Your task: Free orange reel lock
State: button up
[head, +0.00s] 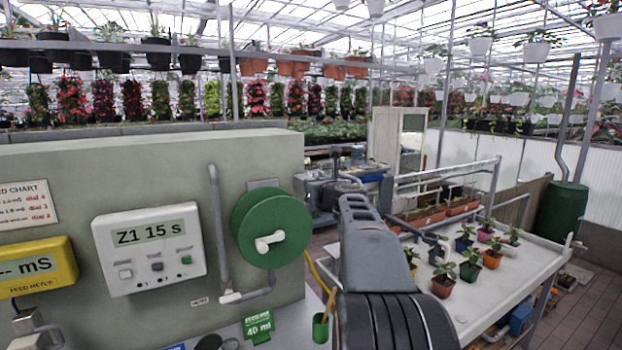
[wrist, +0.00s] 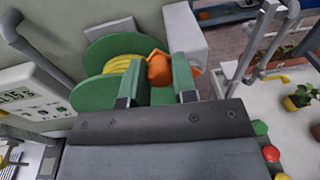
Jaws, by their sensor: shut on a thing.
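The hose reel (head: 270,215) is a green disc with a white crank handle (head: 268,241) on the end of the grey-green wall. In the wrist view the reel (wrist: 114,42) shows two green flanges with yellow hose (wrist: 122,76) wound between them. The orange reel lock (wrist: 159,69) sits beside the hose. My gripper (wrist: 156,88) is at the lock, with one finger on each side, and is shut on it. The fingers partly cover the lock's lower part. The head view does not show the lock.
A controller reading Z1 15 s (head: 150,248) and a yellow feed meter (head: 36,267) are on the wall. A grey pipe (head: 219,230) runs left of the reel. A white bench (head: 505,295) with several potted plants stands at right.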

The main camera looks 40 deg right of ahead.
jog(key=shift+s+d+r+m+y+p, duration=0.1)
jog(key=shift+d+r+m+y+p, duration=0.15)
jog(key=shift+d+m+p, duration=0.8)
jog(key=shift+s+d+r+m+y+p, duration=0.2)
jog(key=shift+m+p, duration=0.55)
jog(key=shift+m, duration=0.95)
jog(key=shift+d+r+m+y+p, duration=0.15)
jog(key=shift+d+r+m+p, duration=0.15)
jog(key=shift+d+m+p, duration=0.75)
jog(key=shift+a+m, duration=0.4)
jog(key=shift+a, duration=0.05)
jog(key=o, duration=0.9)
jog(key=shift+o, duration=0.2)
jog(key=s+a+r+b, duration=0.1)
jog(key=s+b, duration=0.2)
jog(key=s, duration=1)
jog(key=shift+s+a+r+b, duration=0.15)
jog(key=shift+s+a+b, duration=0.15)
jog(key=shift+a+b, duration=0.1)
